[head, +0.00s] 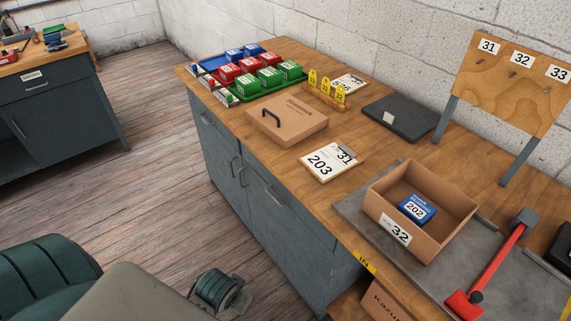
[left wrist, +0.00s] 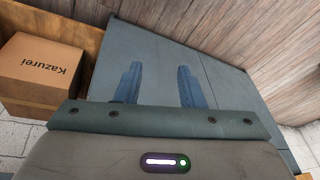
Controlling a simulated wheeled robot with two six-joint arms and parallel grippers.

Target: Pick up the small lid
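A flat cardboard lid (head: 287,121) with a black bar handle on top and printed lettering lies on the wooden workbench, left of its middle, in the head view. It looks like the small lid; what is under it is hidden. My left gripper (left wrist: 158,85) shows in the left wrist view with its two blue-grey fingers apart and nothing between them. It is in front of a grey cabinet surface, and the lid is not in that view. My left gripper's fingers do not show in the head view. My right gripper is in neither view.
An open cardboard box (head: 440,225) labelled 32 holds a blue box (head: 416,209). Coloured boxes (head: 268,77) in trays stand behind the lid, yellow tags (head: 326,88) to its right. A card (head: 331,162) lies in front. A red-handled tool (head: 487,268) lies at right.

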